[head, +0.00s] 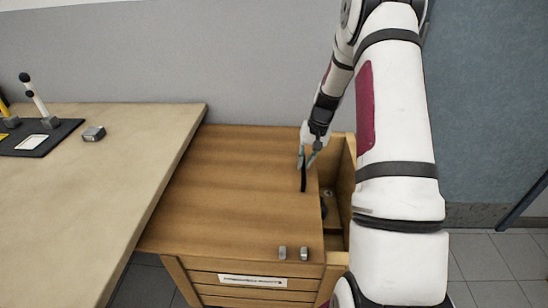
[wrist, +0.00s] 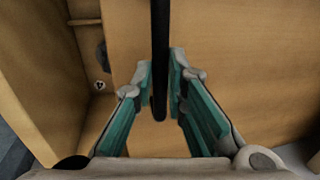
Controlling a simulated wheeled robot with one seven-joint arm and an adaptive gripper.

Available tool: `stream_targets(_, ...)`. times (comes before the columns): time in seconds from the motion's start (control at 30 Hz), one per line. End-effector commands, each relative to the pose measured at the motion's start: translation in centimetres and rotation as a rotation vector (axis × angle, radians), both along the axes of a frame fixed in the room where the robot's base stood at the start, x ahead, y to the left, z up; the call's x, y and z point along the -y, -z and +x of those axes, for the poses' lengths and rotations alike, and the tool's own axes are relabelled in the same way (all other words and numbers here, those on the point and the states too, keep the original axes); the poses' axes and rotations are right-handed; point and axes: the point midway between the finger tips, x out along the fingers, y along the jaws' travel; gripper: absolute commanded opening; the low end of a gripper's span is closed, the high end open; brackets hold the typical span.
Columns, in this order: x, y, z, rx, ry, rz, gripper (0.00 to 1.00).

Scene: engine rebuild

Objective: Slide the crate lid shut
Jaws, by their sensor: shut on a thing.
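The wooden crate (head: 335,258) stands right of the workbench in the head view. Its flat wooden lid (head: 235,180) covers most of the top, leaving a narrow open strip along the right side. In the wrist view the lid (wrist: 230,65) fills the middle and right, and the opening is at the left. A black bar handle (head: 304,180) is near the lid's right edge. My gripper (head: 309,156) is shut on the handle, which runs between the teal finger pads (wrist: 160,95) in the wrist view (wrist: 160,45). My arm hides part of the crate's right side.
Small dark and metal parts (wrist: 101,86) show inside the opening. The workbench (head: 90,210) at left holds a black tray (head: 40,138) and a grey block (head: 94,133). A wall is behind the crate.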

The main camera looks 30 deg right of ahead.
Motion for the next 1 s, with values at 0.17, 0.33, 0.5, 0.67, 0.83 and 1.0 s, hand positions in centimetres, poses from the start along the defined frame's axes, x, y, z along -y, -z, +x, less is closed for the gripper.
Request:
stream_targets(0.17,5.4,-0.1,-4.0,-0.002,0.008,-0.001,0.00)
stream_targets(0.33,9.6,0.0,-7.1,-0.002,0.007,0.000,0.00)
stream_targets(0.5,12.8,0.0,-9.3,-0.001,0.005,0.000,0.00)
stream_targets(0.67,14.7,0.0,-10.7,-0.001,0.003,0.000,0.00)
stream_targets(0.83,15.6,0.0,-11.3,-0.001,0.000,-0.001,0.00)
stream_targets(1.0,15.9,0.0,-11.5,-0.001,0.000,-0.003,0.00)
